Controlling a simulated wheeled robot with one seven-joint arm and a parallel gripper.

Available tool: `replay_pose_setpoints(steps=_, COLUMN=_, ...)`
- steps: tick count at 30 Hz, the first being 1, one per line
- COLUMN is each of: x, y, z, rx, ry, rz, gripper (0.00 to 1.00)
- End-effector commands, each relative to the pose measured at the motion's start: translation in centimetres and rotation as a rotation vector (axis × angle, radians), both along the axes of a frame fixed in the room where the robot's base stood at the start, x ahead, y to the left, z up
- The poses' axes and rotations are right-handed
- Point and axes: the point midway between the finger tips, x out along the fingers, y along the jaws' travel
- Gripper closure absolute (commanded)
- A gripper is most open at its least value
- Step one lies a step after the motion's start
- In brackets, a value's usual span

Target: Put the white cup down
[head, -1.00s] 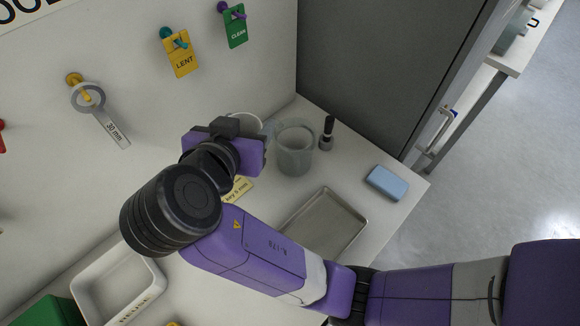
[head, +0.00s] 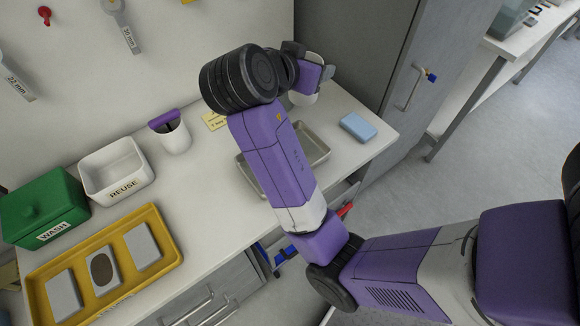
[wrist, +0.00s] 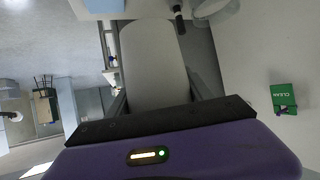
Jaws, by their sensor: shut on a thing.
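My gripper (head: 311,78) is at the back right of the bench, in front of the grey cabinet side. It is shut on the white cup (head: 303,98), which is mostly hidden behind the gripper in the head view. In the wrist view the cup (wrist: 156,65) fills the space between the two dark fingers, pale and plain. Whether its base touches the bench cannot be told.
A metal tray (head: 318,150) lies just in front of the cup and a blue sponge (head: 358,127) to its right. A white holder with a purple-topped item (head: 174,137), a REUSE bin (head: 117,186), a green WASH box (head: 45,208) and a yellow tray (head: 170,240) stand left. A black-handled tool (wrist: 179,18) shows in the wrist view.

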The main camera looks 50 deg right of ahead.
Motion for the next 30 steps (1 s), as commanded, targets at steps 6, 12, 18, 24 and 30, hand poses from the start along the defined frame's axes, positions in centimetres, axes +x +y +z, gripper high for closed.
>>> replay_pose_setpoints(steps=6, x=0.0, y=0.0, z=-4.4, rx=-0.002, ry=0.012, rz=0.013, gripper=0.78)
replay_pose_setpoints(steps=12, x=0.0, y=0.0, z=-9.3, rx=-0.002, ry=0.011, rz=0.013, gripper=0.78)
replay_pose_setpoints(steps=18, x=0.1, y=0.1, z=-13.4, rx=-0.001, ry=0.008, rz=0.012, gripper=0.78)
replay_pose_setpoints(steps=24, x=0.1, y=0.1, z=-15.2, rx=0.0, ry=0.003, rz=0.011, gripper=0.78)
replay_pose_setpoints(steps=30, x=0.1, y=0.1, z=-17.7, rx=0.0, ry=0.006, rz=0.012, gripper=0.78)
